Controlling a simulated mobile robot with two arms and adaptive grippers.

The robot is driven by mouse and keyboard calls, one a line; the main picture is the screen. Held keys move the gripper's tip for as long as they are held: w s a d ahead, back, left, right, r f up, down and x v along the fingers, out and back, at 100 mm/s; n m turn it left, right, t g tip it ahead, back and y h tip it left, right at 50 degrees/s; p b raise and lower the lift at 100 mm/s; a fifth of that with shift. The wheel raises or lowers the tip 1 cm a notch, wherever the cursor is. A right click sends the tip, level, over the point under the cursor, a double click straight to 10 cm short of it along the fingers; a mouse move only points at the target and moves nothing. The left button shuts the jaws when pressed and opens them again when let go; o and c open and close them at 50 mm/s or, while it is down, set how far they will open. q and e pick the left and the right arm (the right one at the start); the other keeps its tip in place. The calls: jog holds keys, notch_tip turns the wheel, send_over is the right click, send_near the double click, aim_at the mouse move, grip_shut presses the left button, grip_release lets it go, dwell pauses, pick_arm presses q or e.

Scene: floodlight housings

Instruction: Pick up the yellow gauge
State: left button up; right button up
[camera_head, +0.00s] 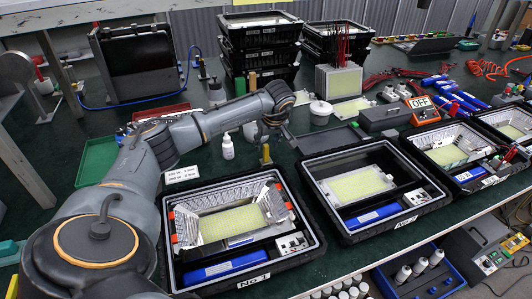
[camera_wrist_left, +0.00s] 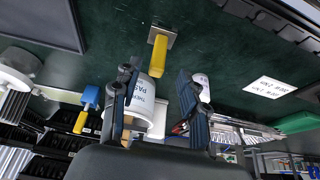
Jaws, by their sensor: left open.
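The yellow gauge (camera_head: 266,154) is a small upright yellow piece on the dark green bench, just behind the left open case. In the left wrist view, the yellow gauge (camera_wrist_left: 158,56) has a small metal square at its end and stands beyond my fingertips, roughly in line with the gap between them. My left gripper (camera_head: 284,134) is above the bench close to the gauge. In the wrist view, my left gripper (camera_wrist_left: 157,78) is open, with no contact on the gauge visible. My right gripper is not in view.
Open cases (camera_head: 246,280) line the front edge. A white bottle (camera_head: 227,147) stands left of the gauge, near a printed label (camera_head: 182,174). In the wrist view, a white labelled cylinder (camera_wrist_left: 146,92) shows behind the fingers, with a blue-and-yellow tool (camera_wrist_left: 86,108) to its left.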

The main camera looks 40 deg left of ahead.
aim_at(267, 146)
pick_arm(q)
jog(key=x, duration=0.5)
jog(key=shift+w+d+f+p, duration=0.1)
jog(key=shift+d+p, duration=0.05)
jog(key=shift+p, duration=0.2)
jog(key=shift+c, duration=0.5)
grip_shut()
